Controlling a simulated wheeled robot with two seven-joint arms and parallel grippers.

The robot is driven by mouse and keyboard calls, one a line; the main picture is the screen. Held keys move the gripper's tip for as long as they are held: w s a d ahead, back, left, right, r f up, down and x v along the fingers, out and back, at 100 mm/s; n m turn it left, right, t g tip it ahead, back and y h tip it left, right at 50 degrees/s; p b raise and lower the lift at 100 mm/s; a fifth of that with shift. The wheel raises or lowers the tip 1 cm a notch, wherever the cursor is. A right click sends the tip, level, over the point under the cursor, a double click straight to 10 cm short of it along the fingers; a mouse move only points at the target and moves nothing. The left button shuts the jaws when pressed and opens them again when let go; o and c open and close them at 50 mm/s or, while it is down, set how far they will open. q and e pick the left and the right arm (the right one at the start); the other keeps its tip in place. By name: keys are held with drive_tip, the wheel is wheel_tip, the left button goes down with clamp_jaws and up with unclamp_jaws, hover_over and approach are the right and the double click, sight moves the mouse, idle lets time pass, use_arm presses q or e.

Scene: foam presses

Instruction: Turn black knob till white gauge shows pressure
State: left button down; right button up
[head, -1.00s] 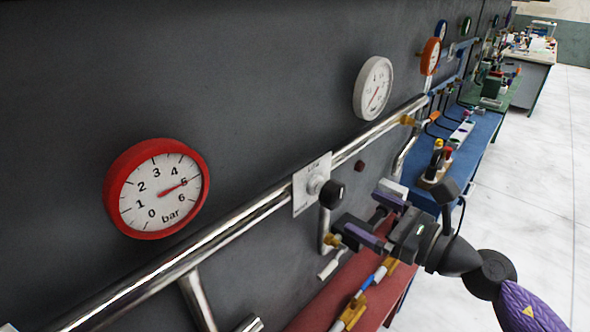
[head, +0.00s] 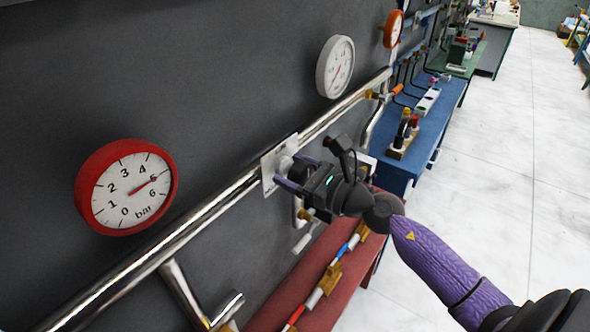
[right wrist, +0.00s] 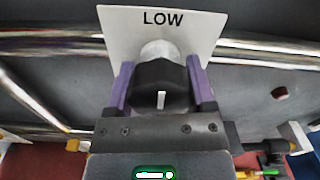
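The black knob (right wrist: 161,88) sits on a silver stem in front of a white plate (right wrist: 113,32) marked LOW. The plate is on the pipe in the head view. My right gripper (head: 292,172) is at the knob, its two purple fingers on either side and appearing to press against it. The pale mark on the knob's face is vertical in the right wrist view. The fingers hide most of the knob in the head view. The white gauge (head: 335,66) is on the wall up the pipe; its reading is too small to tell. My left gripper is out of view.
A red-rimmed gauge (head: 126,187) at left has its needle near 5 bar. The pipe (head: 210,210) runs diagonally along the dark wall. A red bench (head: 315,262) with tools is below. A blue bench (head: 432,135) is beyond, with open floor at right.

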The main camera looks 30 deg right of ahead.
drive_tip(key=c, duration=0.7)
drive_tip(key=shift+c, duration=0.2)
drive_tip(key=shift+m, duration=0.3)
drive_tip(key=m+p, duration=0.2)
drive_tip(key=m, duration=0.2)
drive_tip(key=shift+r, duration=0.1)
drive_tip(key=m+p, duration=0.2)
drive_tip(key=m, duration=0.3)
drive_tip(key=m+p, duration=0.2)
drive_tip(key=m, duration=0.3)
drive_tip(key=shift+m+p, duration=0.3)
drive_tip(key=shift+m, duration=0.1)
drive_tip(key=shift+m+p, duration=0.8)
drive_tip(key=shift+m, duration=1.4)
